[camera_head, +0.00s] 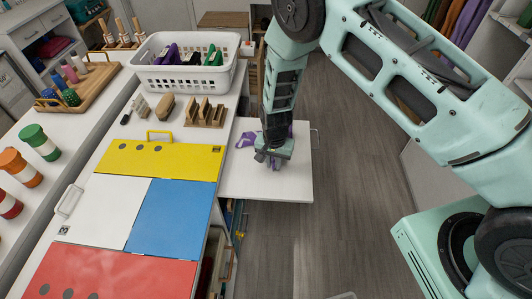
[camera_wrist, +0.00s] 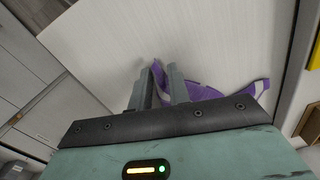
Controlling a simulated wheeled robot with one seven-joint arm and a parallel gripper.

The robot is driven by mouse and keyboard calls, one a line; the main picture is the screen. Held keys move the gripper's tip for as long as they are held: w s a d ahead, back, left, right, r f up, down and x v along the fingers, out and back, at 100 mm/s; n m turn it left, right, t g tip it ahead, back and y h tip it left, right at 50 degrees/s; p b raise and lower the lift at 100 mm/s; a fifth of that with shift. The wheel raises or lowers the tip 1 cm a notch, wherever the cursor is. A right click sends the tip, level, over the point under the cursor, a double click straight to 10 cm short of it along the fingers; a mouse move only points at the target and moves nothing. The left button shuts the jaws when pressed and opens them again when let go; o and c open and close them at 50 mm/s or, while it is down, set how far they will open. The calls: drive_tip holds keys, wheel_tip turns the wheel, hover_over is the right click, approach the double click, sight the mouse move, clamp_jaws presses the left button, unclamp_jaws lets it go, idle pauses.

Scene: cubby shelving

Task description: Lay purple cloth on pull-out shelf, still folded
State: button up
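The purple cloth (camera_head: 245,140) is at the white pull-out shelf (camera_head: 297,186), partly hidden under my gripper (camera_head: 270,158). In the wrist view, a purple fold of the cloth (camera_wrist: 235,90) spreads out to the right of my fingers, against the pale shelf surface (camera_wrist: 215,40). Another part of it rises between the two grey fingertips of my gripper (camera_wrist: 160,72), which are close together on it. The cloth looks bunched and partly spread, with a pale stripe; how it is folded is hard to tell. My gripper points down, low over the shelf.
The worktop left of the shelf holds yellow, white, blue and red panels (camera_head: 174,215), a wooden rack (camera_head: 206,112) and a white basket (camera_head: 225,77). Open grey floor (camera_head: 345,200) lies right of the shelf.

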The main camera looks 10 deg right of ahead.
drive_tip(key=o, duration=0.4)
drive_tip(key=shift+o, duration=0.2)
drive_tip(key=shift+r, duration=0.15)
drive_tip(key=s+r+p, duration=0.4)
drive_tip(key=r+p, duration=0.3)
drive_tip(key=r, duration=0.3)
drive_tip(key=shift+w+d+f, duration=0.1)
drive_tip(key=shift+d+f, duration=0.05)
drive_tip(key=shift+d, duration=0.05)
drive_tip(key=c, duration=0.9)
drive_tip(key=shift+w+d+f, duration=0.1)
drive_tip(key=shift+w+d, duration=0.05)
drive_tip(key=shift+w, duration=0.2)
clamp_jaws()
drive_tip(key=w+d+f, duration=0.1)
drive_tip(key=w+d, duration=0.1)
drive_tip(key=w, duration=0.4)
drive_tip(key=w+d+f, duration=0.2)
drive_tip(key=w, duration=0.4)
drive_tip(key=w+d+f, duration=0.2)
drive_tip(key=w+d, duration=0.1)
drive_tip(key=w, duration=0.3)
drive_tip(key=shift+f, duration=0.7)
